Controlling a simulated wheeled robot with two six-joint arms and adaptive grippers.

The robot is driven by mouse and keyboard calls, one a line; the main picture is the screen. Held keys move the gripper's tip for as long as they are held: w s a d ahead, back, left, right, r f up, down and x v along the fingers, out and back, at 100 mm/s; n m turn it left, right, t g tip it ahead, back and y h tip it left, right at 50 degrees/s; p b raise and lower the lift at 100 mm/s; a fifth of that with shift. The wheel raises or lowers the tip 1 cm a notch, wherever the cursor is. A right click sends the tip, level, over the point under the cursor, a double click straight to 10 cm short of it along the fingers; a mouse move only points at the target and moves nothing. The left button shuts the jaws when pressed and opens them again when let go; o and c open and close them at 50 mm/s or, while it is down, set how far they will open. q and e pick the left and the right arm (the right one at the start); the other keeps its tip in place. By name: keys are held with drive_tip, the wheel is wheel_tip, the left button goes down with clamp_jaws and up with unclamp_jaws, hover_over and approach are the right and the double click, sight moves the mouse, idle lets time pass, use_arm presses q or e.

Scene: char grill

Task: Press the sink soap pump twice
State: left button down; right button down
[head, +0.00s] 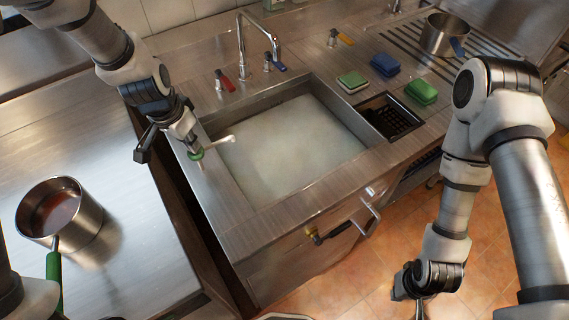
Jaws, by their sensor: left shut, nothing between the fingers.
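The soap pump (222,140) stands at the left rim of the sink, with a green ring at its base and a pale spout pointing right over the basin. My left gripper (188,142) is shut and empty, pointing down at the pump head. It hides much of the pump, and I cannot tell whether it touches it. My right gripper (421,302) hangs low over the floor at the bottom edge, partly cut off, and its opening cannot be made out.
The sink basin (225,184) holds cloudy water. A faucet (240,45) with red and blue handles stands behind it. Green and blue sponges (384,65) lie right of it. A pot (92,237) with reddish liquid and a green handle sits on the left counter.

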use_arm(q)
drive_tip(key=shift+s+b+x, duration=0.2)
drive_tip(key=shift+b+x, duration=0.75)
drive_tip(key=shift+x, duration=0.15)
drive_tip(key=shift+s, duration=0.1)
drive_tip(key=shift+w+p+v, duration=0.15)
drive_tip(key=shift+p+v, duration=0.7)
drive_tip(key=shift+v, duration=0.05)
drive_tip(key=shift+w+p+v, duration=0.2)
drive_tip(key=shift+p+v, duration=0.65)
drive_tip(key=shift+v, duration=0.1)
drive_tip(key=shift+w, duration=0.1)
drive_tip(key=w+p+v, duration=0.1)
drive_tip(key=p+v, duration=0.4)
drive_tip(key=v, duration=0.1)
drive_tip(key=shift+d+r, duration=0.2)
drive_tip(key=shift+d, duration=0.15)
drive_tip(key=shift+w, duration=0.1)
